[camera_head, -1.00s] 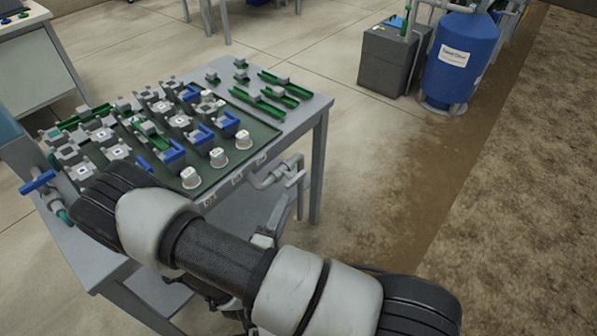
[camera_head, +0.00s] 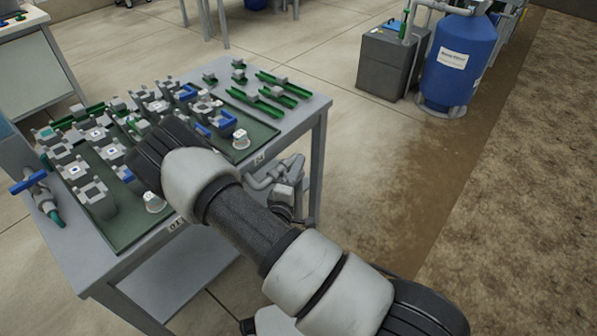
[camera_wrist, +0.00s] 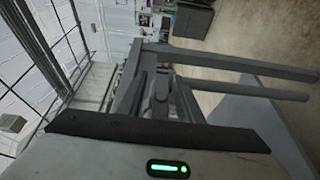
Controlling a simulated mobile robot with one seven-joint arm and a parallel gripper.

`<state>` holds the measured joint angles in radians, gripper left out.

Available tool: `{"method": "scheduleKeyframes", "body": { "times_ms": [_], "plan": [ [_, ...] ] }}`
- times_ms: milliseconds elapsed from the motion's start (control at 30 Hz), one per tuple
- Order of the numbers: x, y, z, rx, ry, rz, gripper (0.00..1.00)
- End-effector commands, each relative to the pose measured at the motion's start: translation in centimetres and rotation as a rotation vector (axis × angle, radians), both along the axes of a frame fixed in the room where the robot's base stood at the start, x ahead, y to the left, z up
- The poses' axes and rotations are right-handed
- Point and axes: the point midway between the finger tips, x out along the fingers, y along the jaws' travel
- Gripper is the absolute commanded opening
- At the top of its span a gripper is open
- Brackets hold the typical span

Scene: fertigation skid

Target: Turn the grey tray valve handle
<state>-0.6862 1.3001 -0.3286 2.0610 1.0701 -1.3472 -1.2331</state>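In the head view, a grey pipe with a valve (camera_head: 258,182) comes out of the right side of the table, below the green tray (camera_head: 122,236). A light grey piece at its outer end, seemingly the handle (camera_head: 291,167), sticks up and outward. My gripper (camera_head: 284,196) is close by, just below and beside that end, partly hidden behind my arm. I cannot tell whether it touches the handle. In the wrist view, dark and grey parts (camera_wrist: 155,95) fill the middle, and I cannot make out the fingertips clearly.
The tray carries several grey and blue blocks, white-topped caps and green channels. A blue-handled valve (camera_head: 29,181) is at the table's left edge. A blue tank (camera_head: 456,68) and a dark grey box (camera_head: 385,68) stand at the back right. The floor right of the table is clear.

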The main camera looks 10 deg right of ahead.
Motion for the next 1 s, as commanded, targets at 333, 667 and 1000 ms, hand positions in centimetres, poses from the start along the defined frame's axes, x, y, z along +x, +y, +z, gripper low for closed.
{"method": "scheduleKeyframes", "body": {
  "times_ms": [333,667,1000],
  "plan": [
    [-0.02,0.04,0.01,0.001,-0.001,0.000,0.02],
    [-0.04,0.04,0.14,0.023,0.014,0.000,0.00],
    [-0.14,0.09,-0.11,0.185,0.134,-0.002,0.00]
  ]
}}
